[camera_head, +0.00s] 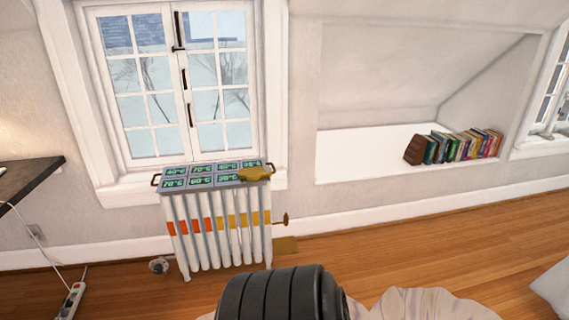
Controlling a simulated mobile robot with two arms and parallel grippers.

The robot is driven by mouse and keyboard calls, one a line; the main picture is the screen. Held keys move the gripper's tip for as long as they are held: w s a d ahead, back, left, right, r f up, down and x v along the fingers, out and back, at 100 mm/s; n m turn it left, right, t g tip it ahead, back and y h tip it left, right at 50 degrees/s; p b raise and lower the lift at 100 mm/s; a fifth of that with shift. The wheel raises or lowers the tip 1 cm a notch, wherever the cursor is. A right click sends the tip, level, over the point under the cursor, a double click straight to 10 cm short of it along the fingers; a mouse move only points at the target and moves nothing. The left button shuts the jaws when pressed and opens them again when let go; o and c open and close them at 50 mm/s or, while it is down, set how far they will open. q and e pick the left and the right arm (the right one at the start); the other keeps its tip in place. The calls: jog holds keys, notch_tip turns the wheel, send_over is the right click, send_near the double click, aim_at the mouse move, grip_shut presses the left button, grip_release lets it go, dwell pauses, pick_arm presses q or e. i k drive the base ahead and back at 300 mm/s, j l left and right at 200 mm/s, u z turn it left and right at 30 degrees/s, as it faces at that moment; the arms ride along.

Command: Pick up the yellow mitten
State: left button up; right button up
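The yellow mitten (256,174) lies flat on the right end of a grey tray-like panel (200,183) on top of the white radiator (205,235). The panel has dark handles at its ends and several green number displays. The mitten covers part of the panel's right front corner. Neither of my grippers shows in the head view.
A dark ribbed rounded shape (283,296) and a crumpled pale cloth (425,304) fill the bottom middle. A power strip (72,301) lies left. Wooden floor (440,248) is clear on the right.

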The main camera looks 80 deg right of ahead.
aim_at(250, 173)
jog(key=z, duration=2.55)
